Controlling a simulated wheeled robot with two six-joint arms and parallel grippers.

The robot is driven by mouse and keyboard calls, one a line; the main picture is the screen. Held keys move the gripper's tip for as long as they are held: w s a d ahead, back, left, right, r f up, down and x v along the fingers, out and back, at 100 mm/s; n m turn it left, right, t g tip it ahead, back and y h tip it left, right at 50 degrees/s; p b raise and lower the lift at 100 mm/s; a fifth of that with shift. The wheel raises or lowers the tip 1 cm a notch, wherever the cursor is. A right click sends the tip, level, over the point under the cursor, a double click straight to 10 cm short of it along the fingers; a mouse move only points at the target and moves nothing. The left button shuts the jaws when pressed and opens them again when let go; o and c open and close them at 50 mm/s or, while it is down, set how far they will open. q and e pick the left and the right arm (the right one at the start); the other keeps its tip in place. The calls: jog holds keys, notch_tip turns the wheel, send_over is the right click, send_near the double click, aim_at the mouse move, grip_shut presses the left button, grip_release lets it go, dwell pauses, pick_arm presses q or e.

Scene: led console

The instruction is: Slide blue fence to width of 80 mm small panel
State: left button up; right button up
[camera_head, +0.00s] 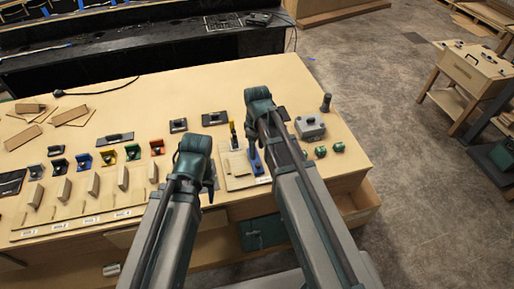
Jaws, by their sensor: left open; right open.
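The blue fence (257,164) stands at the right side of a pale board (236,171) on the bench, between my two arms and partly hidden by my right arm. A yellow upright piece (233,134) stands at the back of the board. My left gripper (210,187) is open to the left of the board. My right gripper (281,116) is open, over or behind the fence; its fingers are mostly hidden by its own wrist. Neither gripper visibly holds anything. I cannot tell which piece is the 80 mm small panel.
Several coloured brackets (107,157) and upright wooden pieces (93,184) line the bench (150,95) at left. Loose wooden panels (73,116) lie further back. A grey box (310,127) and green knobs (338,147) stand right of my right arm.

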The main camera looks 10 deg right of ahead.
notch_tip(320, 180, up, 6)
jog(key=p, duration=0.4)
jog(key=shift+f, duration=0.25)
jog(key=s+a+f+m+b, duration=0.2)
jog(key=s+a+f+b, duration=0.2)
jog(key=s+f+b, duration=0.3)
jog(key=s+a+f+m+h+b, duration=0.1)
jog(key=s+a+f+m+b, duration=0.2)
jog(key=s+f+b, duration=0.4)
jog(key=shift+s+a+f+m+b, duration=0.35)
jog(key=shift+a+f+b, duration=0.15)
jog(key=shift+a+f, duration=0.1)
